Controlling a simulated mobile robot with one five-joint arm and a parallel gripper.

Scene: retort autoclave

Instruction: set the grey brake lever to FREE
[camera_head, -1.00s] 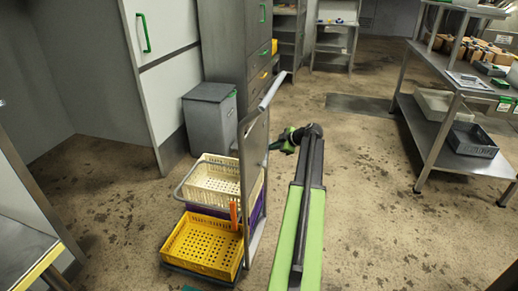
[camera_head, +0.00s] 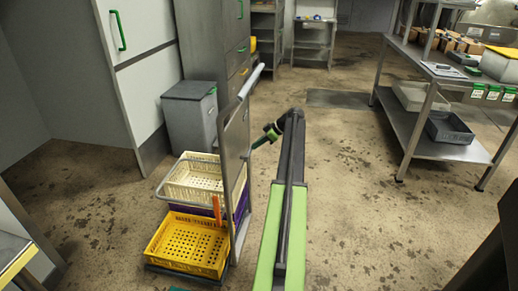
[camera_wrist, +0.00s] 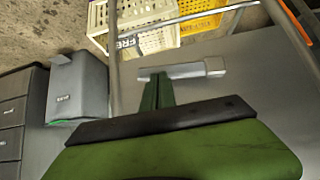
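The grey brake lever (camera_wrist: 200,69) shows in the wrist view as a pale bar with a thicker end at the right, lying across the trolley's grey panel (camera_wrist: 235,95). In the head view, my gripper (camera_head: 268,134) is just right of the trolley's upright panel (camera_head: 235,150); the lever cannot be made out there.
The trolley carries a cream basket (camera_head: 193,181) and a yellow crate (camera_head: 188,243), with an orange upright item (camera_head: 217,209) beside them. A grey bin (camera_head: 190,115) stands behind. A steel table (camera_head: 445,145) is at the right. The floor between trolley and table is clear.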

